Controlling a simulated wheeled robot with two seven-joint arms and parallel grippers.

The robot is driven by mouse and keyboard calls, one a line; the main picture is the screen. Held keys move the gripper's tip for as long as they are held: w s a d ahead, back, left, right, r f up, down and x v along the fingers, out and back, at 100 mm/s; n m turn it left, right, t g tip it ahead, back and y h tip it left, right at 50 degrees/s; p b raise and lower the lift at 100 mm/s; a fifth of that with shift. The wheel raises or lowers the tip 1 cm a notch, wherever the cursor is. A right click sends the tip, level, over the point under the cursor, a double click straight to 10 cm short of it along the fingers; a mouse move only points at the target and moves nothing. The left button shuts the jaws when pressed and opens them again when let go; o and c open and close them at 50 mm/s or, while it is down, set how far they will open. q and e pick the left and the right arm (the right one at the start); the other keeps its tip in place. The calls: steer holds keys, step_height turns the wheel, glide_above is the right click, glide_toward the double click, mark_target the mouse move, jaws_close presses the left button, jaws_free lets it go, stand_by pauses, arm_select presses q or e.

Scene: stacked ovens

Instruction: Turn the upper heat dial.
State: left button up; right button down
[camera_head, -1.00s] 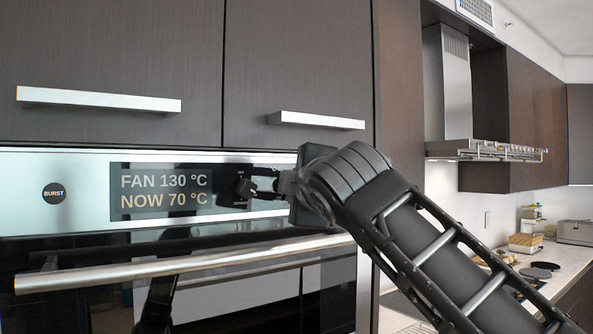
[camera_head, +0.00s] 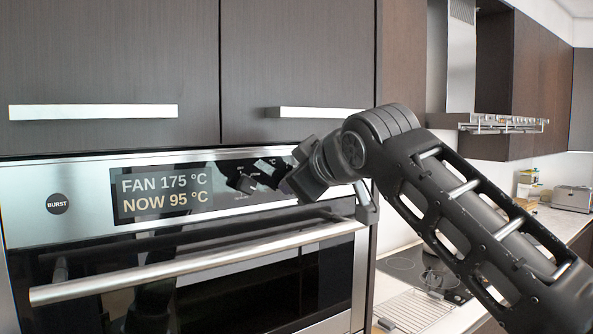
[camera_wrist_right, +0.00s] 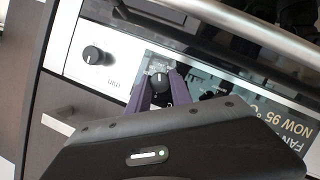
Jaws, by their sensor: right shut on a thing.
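The upper heat dial (camera_wrist_right: 160,80) is a small round black knob on the dark glossy strip of the oven panel. In the right wrist view the two purplish fingers of my right gripper (camera_wrist_right: 160,90) stand on either side of it and are shut on it. In the head view my right gripper (camera_head: 284,176) is tilted against the panel, and the dial is hard to tell from the dark shapes there. The display (camera_head: 162,190) reads FAN 175 °C and NOW 95 °C. My left gripper is not in view.
A second black knob (camera_wrist_right: 93,55) sits on the steel strip beside the dial. The long oven handle (camera_head: 200,262) runs below the panel, close under my right gripper. Cabinet handles (camera_head: 320,112) are above. A hob (camera_head: 430,268) and worktop lie to the right.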

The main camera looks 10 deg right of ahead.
steer(key=shift+f, duration=0.1)
stand_by(0.4)
steer(key=c, duration=1.1)
jaws_free()
steer(key=shift+c, duration=0.2)
steer(key=shift+s, duration=0.1)
steer(key=b+v, duration=0.1)
steer(key=v, duration=0.6)
steer(key=shift+s+r, duration=0.2)
steer(key=shift+s, duration=0.05)
steer(key=shift+d, duration=0.15)
